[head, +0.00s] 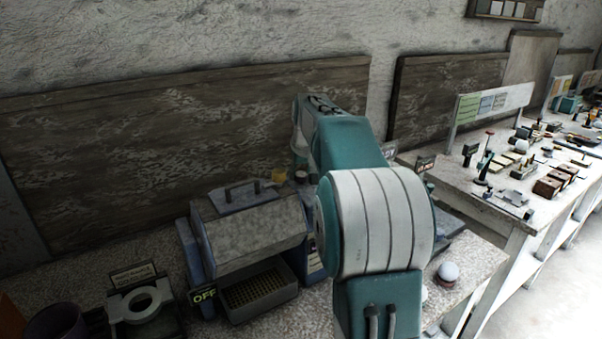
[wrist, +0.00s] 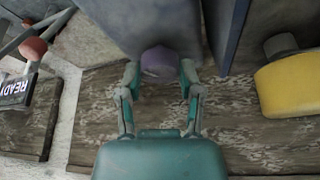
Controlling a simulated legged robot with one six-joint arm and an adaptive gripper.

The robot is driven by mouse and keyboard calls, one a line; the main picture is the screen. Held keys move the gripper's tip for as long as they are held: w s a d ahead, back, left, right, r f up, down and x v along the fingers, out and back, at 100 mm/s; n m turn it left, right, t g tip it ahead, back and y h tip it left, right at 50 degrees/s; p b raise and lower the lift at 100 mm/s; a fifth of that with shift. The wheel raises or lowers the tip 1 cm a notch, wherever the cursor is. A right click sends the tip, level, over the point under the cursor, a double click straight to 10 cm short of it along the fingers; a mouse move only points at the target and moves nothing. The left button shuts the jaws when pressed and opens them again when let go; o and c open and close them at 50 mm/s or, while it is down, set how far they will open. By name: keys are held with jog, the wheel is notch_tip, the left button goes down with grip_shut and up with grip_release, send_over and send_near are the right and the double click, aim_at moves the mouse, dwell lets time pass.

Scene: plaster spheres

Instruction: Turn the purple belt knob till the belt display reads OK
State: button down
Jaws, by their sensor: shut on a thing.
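The purple knob (wrist: 158,61) shows in the wrist view, on the side of a dark grey body. My gripper (wrist: 160,68) has a finger on each side of it and is shut on it. In the head view my own arm hides both the gripper and the knob. A grey machine (head: 250,232) with a handled lid stands left of my arm. A small display (head: 203,294) at its lower left corner reads OFF; I cannot tell whether it is the belt display. No display reading OK is visible.
In the wrist view, a yellow part (wrist: 290,84) lies right of the knob, beyond a grey plate. A red-tipped lever (wrist: 35,48) and a READY sign (wrist: 17,91) are at left. A white ball (head: 448,272) sits near the bench's right edge. A cluttered table (head: 500,200) stands farther right.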

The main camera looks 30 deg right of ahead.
jog(key=shift+s+f, duration=0.1)
jog(key=m, duration=0.2)
jog(key=m+g+h, duration=0.1)
jog(key=m, duration=0.1)
jog(key=shift+a+f+h, duration=0.1)
jog(key=shift+h, duration=0.2)
jog(key=shift+m+g+h, duration=0.4)
jog(key=shift+m+g, duration=0.2)
jog(key=shift+m, duration=1.5)
jog(key=shift+c, duration=1.3)
grip_release()
jog(key=shift+a, duration=0.1)
